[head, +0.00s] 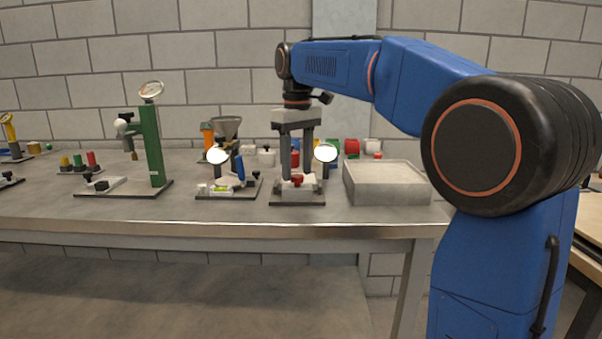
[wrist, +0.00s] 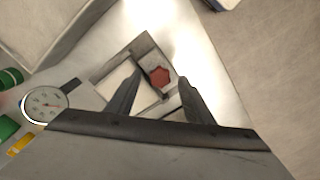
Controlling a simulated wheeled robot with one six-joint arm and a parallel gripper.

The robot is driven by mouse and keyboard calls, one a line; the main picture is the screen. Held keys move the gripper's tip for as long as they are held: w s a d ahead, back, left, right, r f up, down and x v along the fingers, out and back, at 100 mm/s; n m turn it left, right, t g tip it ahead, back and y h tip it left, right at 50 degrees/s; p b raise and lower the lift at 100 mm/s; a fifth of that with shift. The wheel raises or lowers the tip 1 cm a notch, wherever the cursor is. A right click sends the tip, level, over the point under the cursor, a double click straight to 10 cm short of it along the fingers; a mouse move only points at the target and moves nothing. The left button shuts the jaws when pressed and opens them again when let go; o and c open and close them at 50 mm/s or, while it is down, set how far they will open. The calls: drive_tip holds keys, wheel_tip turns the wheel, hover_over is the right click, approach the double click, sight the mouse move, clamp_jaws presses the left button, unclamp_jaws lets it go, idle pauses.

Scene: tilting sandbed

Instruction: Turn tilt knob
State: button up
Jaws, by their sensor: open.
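A red lobed knob (head: 297,180) sits on a small device with a dark base plate (head: 297,201) near the table's front edge. In the wrist view the red knob (wrist: 159,76) lies between my two fingertips, with a pale block beside it. My gripper (head: 297,168) points down over this device, its fingers apart on either side of the knob. In the wrist view my gripper (wrist: 158,80) is open, with a visible gap between each finger and the knob. I cannot tell how far above the knob the fingertips are.
A round dial (head: 325,153) stands close at the right of my gripper. A grey box (head: 388,187) is to the right. A device with a funnel (head: 226,127) and green level is to the left, and a green column gauge (head: 151,146) farther left.

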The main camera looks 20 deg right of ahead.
drive_tip(key=shift+f, duration=0.55)
drive_tip(key=c, duration=1)
drive_tip(key=shift+c, duration=0.2)
